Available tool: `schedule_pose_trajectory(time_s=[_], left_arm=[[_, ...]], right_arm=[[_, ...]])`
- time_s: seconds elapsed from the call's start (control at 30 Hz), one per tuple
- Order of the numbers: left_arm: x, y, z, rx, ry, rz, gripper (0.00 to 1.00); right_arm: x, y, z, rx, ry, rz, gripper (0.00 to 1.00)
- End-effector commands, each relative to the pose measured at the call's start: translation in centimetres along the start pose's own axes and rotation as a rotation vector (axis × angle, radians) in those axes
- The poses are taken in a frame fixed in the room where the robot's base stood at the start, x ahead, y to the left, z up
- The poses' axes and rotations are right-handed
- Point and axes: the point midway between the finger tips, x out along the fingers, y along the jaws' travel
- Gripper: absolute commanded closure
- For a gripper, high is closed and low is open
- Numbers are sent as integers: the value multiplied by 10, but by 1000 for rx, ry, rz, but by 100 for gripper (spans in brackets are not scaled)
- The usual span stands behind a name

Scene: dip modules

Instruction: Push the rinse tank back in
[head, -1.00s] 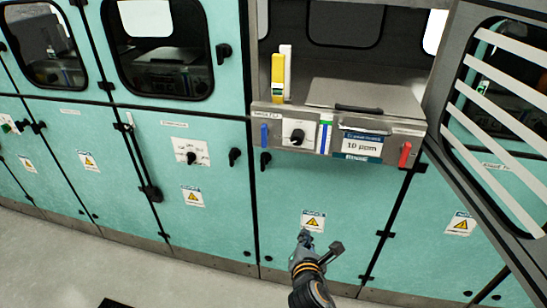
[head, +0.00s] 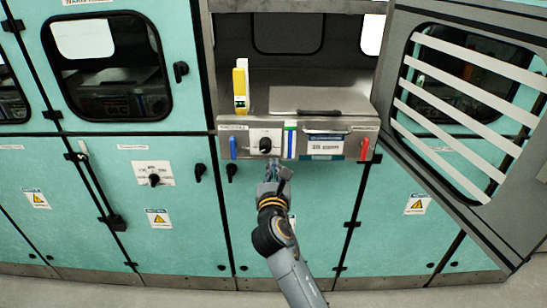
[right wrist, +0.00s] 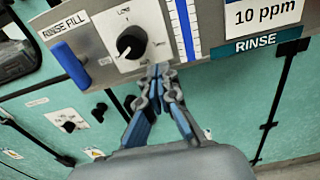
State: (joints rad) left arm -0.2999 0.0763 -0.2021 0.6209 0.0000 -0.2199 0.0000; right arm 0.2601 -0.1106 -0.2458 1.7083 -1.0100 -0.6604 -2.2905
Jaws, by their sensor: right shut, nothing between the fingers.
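The rinse tank (head: 228,128) is a grey metal drawer-like unit that juts out of an open bay in the teal cabinet. Its front carries a blue handle, a black knob, a blue level strip, a label and a red handle. In the right wrist view its front panel (right wrist: 98,30) reads "RINSE FILL", "10 ppm" and "RINSE". My right gripper (head: 272,165) is shut and empty, just below the front panel near the knob. Its fingertips (right wrist: 158,72) look close to the panel's lower edge; I cannot tell if they touch. My left gripper is not in view.
An open door (head: 400,130) with a slatted window stands to the right of the bay. A yellow and white upright piece (head: 240,85) stands on the tank's top left. Closed teal cabinet doors (head: 110,225) with black handles flank the bay. Grey floor lies in front.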

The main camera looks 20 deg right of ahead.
Motion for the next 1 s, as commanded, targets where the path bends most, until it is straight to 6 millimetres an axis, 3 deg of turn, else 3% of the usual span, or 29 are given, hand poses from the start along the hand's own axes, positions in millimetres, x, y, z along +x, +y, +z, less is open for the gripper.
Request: schedule_pose_trajectory(time_s=[0.1, 0.3, 0.77, 1.0], left_arm=[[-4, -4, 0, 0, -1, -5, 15], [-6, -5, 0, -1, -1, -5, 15], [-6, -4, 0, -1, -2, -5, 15], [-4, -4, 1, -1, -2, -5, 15]], right_arm=[[18, 0, 1, 0, 1, 0, 100], [33, 0, 0, 0, 1, 1, 100], [36, 0, -1, 0, 0, 1, 100], [48, 0, 0, -2, -1, 1, 100]])
